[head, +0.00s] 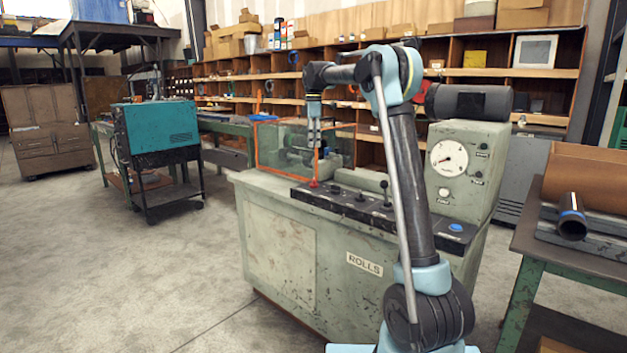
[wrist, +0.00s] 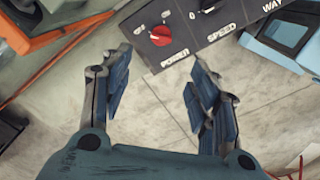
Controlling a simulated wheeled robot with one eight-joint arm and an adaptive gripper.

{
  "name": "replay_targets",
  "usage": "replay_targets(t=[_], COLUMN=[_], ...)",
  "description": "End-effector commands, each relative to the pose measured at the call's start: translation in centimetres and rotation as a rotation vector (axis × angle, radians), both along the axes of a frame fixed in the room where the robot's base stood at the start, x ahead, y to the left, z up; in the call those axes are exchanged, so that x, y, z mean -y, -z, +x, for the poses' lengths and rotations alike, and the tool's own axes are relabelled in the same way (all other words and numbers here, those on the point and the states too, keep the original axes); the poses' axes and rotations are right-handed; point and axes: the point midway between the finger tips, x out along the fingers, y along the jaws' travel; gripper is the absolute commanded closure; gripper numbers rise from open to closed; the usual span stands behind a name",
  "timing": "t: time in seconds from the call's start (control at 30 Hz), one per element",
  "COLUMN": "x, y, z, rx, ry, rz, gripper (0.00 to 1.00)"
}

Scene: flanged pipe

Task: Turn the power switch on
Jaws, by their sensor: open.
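The red power switch (head: 314,184) is at the left end of the black control strip on the green machine. In the wrist view the red knob (wrist: 168,34) shows at the top centre, with the label POWER beside it; its small position marks are hard to read. My gripper (head: 314,143) points down above the red knob in the head view. In the wrist view my gripper (wrist: 160,62) is open and empty, its two fingers spread below the knob in the picture. I see no contact between the fingers and the knob.
The control strip (head: 358,205) also carries black knobs and a lever (head: 384,188). A clear box with an orange frame (head: 270,147) stands just behind and left of the switch. A blue button (head: 455,227) is at the strip's right end. A workbench with a pipe (head: 571,222) stands right.

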Motion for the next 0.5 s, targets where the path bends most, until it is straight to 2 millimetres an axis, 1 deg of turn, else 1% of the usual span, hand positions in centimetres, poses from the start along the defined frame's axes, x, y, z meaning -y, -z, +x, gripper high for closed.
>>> replay_targets(t=[0.5], x=[0.1], y=[8.9], z=[0.0], rx=[0.0], ry=[0.002], rz=[0.0], gripper=[0.45])
